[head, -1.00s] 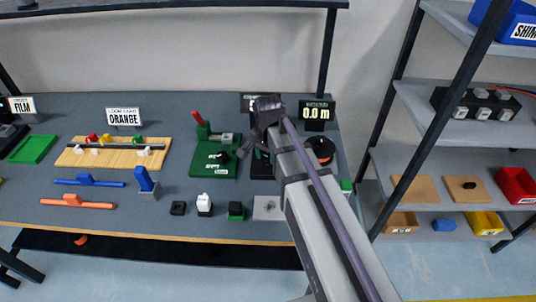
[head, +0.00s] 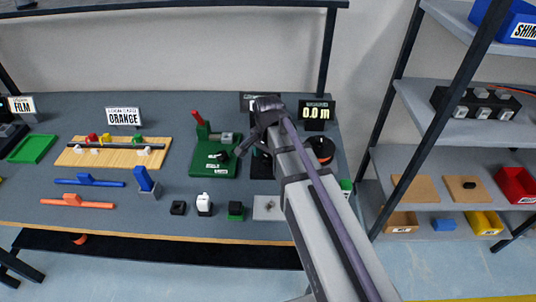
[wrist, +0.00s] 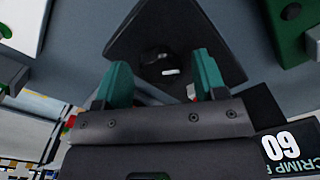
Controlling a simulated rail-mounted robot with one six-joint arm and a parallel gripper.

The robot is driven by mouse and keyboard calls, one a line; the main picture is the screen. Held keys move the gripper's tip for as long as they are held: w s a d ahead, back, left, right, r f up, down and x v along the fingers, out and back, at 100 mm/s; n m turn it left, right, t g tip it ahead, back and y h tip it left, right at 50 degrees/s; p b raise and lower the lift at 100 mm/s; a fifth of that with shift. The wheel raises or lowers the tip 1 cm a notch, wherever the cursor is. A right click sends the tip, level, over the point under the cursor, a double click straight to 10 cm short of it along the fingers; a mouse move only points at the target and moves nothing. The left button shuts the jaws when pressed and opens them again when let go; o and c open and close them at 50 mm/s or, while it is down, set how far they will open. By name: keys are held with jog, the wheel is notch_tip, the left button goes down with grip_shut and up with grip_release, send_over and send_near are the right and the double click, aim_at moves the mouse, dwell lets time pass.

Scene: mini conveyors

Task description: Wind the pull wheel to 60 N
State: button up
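In the wrist view a black plate (wrist: 205,35) carries a dark round part (wrist: 156,58) with a pale mark beside it. I cannot tell for sure whether this is the pull wheel. My gripper (wrist: 163,73) has two teal fingers, spread apart, one on each side of that part, with nothing seen clamped between them. In the head view my arm covers most of the black station (head: 260,168), and the fingers are hard to make out there.
A green fixture with a red handle (head: 214,158) stands just left of my arm.

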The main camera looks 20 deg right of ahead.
aim_at(268, 157)
jog(key=shift+r, duration=0.15)
notch_tip(268, 157, up, 11)
jog(key=p, duration=1.1)
jog(key=shift+f, duration=0.2)
jog(key=s+n, duration=1)
jog(key=s, duration=0.1)
jog(key=shift+s+n, duration=0.2)
jog(key=shift+n, duration=0.1)
